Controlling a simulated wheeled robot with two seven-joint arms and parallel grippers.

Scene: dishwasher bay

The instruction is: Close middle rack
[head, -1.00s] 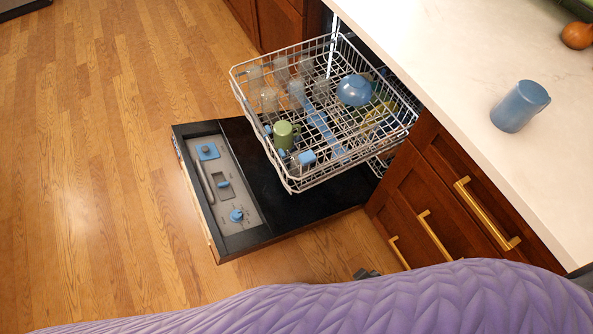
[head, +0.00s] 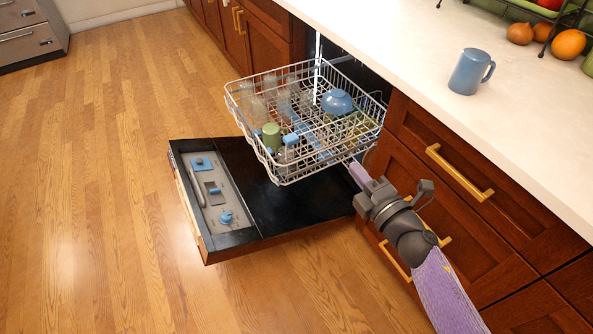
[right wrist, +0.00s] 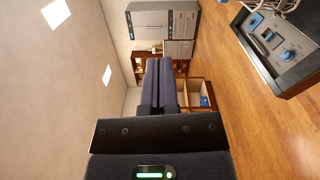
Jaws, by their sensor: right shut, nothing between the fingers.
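The middle rack (head: 273,165) is a white wire basket, pulled out of the dishwasher above the open door (head: 255,200). It holds a blue bowl (head: 337,101), a green mug (head: 271,137) and several clear glasses. My right arm reaches in from the lower right in the head view. My right gripper (head: 354,167) is shut and empty, its purple fingers close to the rack's lower right side; I cannot tell whether they touch. In the right wrist view the shut fingers (right wrist: 160,65) point into the room, and the door (right wrist: 275,45) shows at upper right. My left gripper is out of view.
The white counter (head: 420,70) with a blue mug (head: 471,72) lies above wooden drawers with a gold handle (head: 460,172), right of the rack. The low open door juts over the wood floor (head: 110,150). The floor to the left is clear.

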